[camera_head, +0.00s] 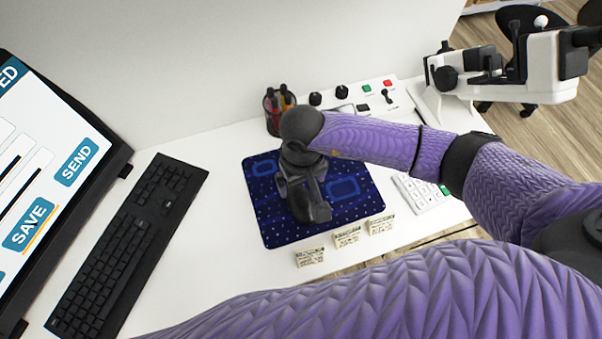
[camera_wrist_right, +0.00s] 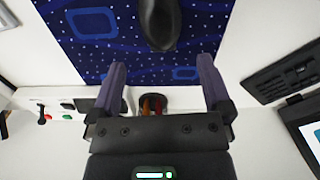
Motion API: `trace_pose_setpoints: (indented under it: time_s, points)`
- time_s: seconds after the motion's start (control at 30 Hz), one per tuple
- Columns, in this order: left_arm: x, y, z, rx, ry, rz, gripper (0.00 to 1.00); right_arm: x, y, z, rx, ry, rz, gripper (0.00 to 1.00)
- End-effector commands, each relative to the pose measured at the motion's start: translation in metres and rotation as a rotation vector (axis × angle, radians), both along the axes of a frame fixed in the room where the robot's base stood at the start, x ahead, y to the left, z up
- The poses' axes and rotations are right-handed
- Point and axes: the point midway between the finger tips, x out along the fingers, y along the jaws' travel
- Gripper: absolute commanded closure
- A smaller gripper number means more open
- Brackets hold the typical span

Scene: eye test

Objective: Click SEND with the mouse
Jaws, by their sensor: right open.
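The black mouse (camera_wrist_right: 160,22) lies on the blue patterned mouse pad (camera_head: 262,222). In the head view the mouse (camera_head: 320,212) is partly hidden by my right gripper (camera_head: 304,188). In the wrist view that gripper (camera_wrist_right: 163,66) is open and empty, its two fingers apart. The mouse is just ahead of the fingertips, roughly centred between them; I cannot tell the height gap. The monitor (camera_head: 58,105) at the left shows a blue SEND button (camera_head: 76,162) and a SAVE button (camera_head: 30,224) with an orange line beneath. I see no cursor. My left gripper is out of view.
A black keyboard (camera_head: 130,245) lies between monitor and pad. A pen cup (camera_head: 272,122) and a control panel (camera_head: 372,100) stand behind the pad. A white microscope-like device (camera_head: 545,70) stands far right.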

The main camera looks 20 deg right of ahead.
Motion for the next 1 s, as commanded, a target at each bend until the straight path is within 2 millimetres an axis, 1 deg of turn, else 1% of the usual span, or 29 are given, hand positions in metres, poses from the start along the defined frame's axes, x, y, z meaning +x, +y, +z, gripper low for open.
trace_pose_setpoints:
  time_s: [0.17, 0.33, 0.5, 0.6, 0.7, 0.97, 1.0]
  points:
    - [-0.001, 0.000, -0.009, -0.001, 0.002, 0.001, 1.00, -0.001, 0.000, -0.028, 0.000, 0.005, -0.002, 0.00]
    - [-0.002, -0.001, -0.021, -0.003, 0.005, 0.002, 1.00, -0.001, 0.000, -0.063, 0.000, 0.006, -0.002, 0.00]
    - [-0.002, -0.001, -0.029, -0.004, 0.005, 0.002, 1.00, -0.001, 0.000, -0.087, 0.000, 0.004, -0.003, 0.00]
    - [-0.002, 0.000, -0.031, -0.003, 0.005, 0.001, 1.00, 0.000, 0.000, -0.095, 0.001, 0.002, -0.001, 0.00]
    - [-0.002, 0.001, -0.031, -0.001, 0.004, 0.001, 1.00, -0.001, 0.000, -0.098, 0.001, 0.002, -0.001, 0.00]
    - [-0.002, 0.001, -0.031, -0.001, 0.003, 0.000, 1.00, 0.000, 0.000, -0.098, 0.000, 0.001, -0.001, 0.00]
    - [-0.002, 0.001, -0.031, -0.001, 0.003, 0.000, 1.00, 0.000, 0.000, -0.097, 0.000, 0.001, -0.001, 0.08]
